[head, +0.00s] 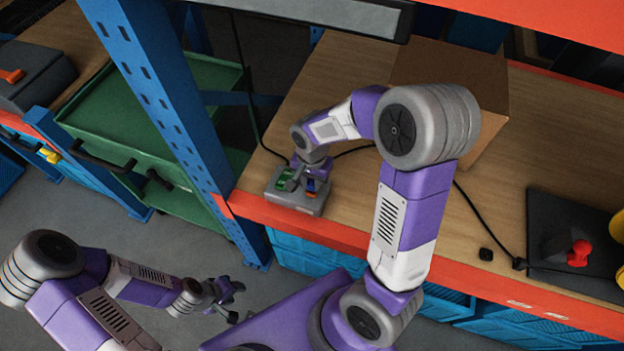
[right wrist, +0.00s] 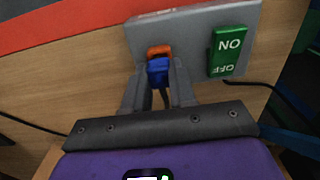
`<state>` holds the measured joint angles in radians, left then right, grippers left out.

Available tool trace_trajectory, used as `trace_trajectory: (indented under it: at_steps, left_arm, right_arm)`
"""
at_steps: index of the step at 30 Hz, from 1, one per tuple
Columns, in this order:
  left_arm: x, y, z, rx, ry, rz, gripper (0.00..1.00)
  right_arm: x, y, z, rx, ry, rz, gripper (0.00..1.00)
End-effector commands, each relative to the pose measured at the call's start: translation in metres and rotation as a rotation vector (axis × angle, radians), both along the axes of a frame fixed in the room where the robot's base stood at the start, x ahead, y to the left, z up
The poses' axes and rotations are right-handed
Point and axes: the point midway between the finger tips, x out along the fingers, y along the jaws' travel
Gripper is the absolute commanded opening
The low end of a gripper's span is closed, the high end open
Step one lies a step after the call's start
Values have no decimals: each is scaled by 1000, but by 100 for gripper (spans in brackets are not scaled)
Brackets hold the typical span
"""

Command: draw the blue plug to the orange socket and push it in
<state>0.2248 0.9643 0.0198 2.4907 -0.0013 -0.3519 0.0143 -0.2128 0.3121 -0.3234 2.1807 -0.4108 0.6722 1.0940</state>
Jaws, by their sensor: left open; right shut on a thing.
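The blue plug (right wrist: 158,72) is between the fingers of my right gripper (right wrist: 158,82) in the right wrist view, with its dark cable trailing back between them. The gripper is shut on it. The orange socket (right wrist: 159,51) is on the side of a grey box (right wrist: 196,34), directly in front of the plug. The plug's front meets or nearly meets the socket; I cannot tell how deep it sits. In the head view the right gripper (head: 311,178) is at the grey box (head: 296,199) near the bench edge. My left gripper (head: 228,290) is open and empty, low over the floor.
The box carries a green ON/OFF switch (right wrist: 228,52). A cardboard box (head: 489,92) stands behind my right arm on the wooden bench. A black plate (head: 560,220) with a red knob (head: 579,252) lies at right. A blue upright (head: 165,110) stands left of the grey box.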

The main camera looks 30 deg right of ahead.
Motion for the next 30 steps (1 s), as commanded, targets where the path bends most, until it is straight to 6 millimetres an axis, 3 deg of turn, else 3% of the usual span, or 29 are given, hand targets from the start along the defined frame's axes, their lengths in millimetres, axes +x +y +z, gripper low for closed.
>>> trace_trajectory:
  at_steps: [13, 14, 18, 19, 25, 30]
  left_arm:
    - [0, 0, -13, 0, 0, 0, 43]
    - [0, 0, -11, 0, 0, 0, 43]
    - [0, 0, -11, 0, 0, 0, 43]
    - [0, 0, -11, 0, 0, 0, 43]
    - [0, 0, -11, 0, 0, 0, 43]
    - [0, 0, -11, 0, 0, 0, 43]
  right_arm:
    - [0, 0, -15, 0, 1, 0, 0]
    - [0, 0, -14, 0, 1, 0, 30]
    - [0, 0, -14, 0, 1, 0, 51]
    - [0, 0, -13, -1, 1, 0, 55]
    - [0, 0, -13, 0, 0, 0, 55]
    - [0, 0, -13, 0, 0, 0, 81]
